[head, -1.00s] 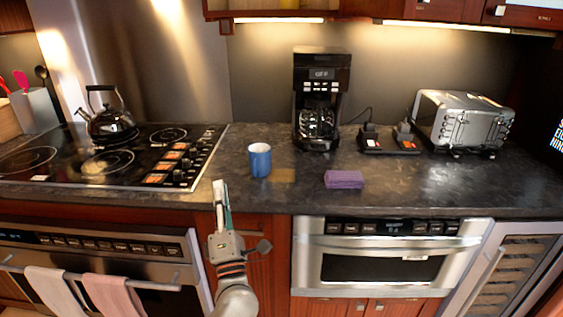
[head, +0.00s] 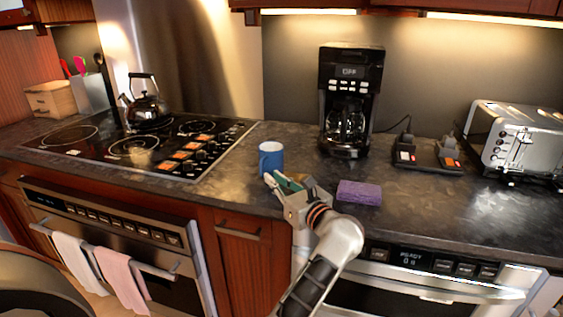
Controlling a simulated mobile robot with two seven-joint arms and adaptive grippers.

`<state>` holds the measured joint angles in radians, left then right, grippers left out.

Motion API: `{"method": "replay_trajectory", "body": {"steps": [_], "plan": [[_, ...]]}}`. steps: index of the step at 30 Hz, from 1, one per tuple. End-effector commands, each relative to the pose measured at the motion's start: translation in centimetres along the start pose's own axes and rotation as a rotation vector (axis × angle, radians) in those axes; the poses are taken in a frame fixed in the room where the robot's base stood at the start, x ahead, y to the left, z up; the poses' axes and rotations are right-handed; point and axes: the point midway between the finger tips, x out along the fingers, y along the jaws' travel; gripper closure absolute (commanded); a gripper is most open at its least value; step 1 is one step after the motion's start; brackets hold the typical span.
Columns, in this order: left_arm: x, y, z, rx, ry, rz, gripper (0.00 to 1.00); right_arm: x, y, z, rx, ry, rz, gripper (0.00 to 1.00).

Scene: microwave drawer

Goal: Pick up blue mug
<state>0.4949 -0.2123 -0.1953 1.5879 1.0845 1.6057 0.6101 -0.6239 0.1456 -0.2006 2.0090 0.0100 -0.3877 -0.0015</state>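The blue mug (head: 271,159) stands upright on the dark stone counter (head: 225,185), just right of the stovetop, with its handle towards the viewer. My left gripper (head: 279,178) is at the counter's front edge, close in front of the mug and slightly below it in the picture. Its fingers look apart with nothing between them, and greenish finger pads show. I cannot tell whether a fingertip touches the mug. My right gripper is not in view.
A purple sponge or cloth (head: 359,193) lies right of the gripper. A black coffee maker (head: 349,95) stands behind it, with a toaster (head: 520,135) further right. A kettle (head: 147,108) sits on the stovetop (head: 95,150) at left. Upper cabinets overhang the back.

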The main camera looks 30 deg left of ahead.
Motion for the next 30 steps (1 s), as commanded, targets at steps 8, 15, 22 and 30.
{"method": "replay_trajectory", "body": {"steps": [8, 15, 22, 30], "plan": [[2.6, 0.0, 0.2, -0.003, 0.000, 0.002, 0.89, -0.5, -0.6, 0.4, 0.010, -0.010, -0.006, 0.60], [5.7, 0.3, 0.7, -0.004, -0.002, 0.003, 0.89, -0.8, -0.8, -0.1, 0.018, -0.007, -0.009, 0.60], [7.7, 0.2, 0.4, -0.002, 0.000, 0.002, 0.89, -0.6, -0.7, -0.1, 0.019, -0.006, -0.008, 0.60], [7.7, 0.2, 0.3, -0.002, 0.001, 0.001, 1.00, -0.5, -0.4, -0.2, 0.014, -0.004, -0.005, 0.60]]}}
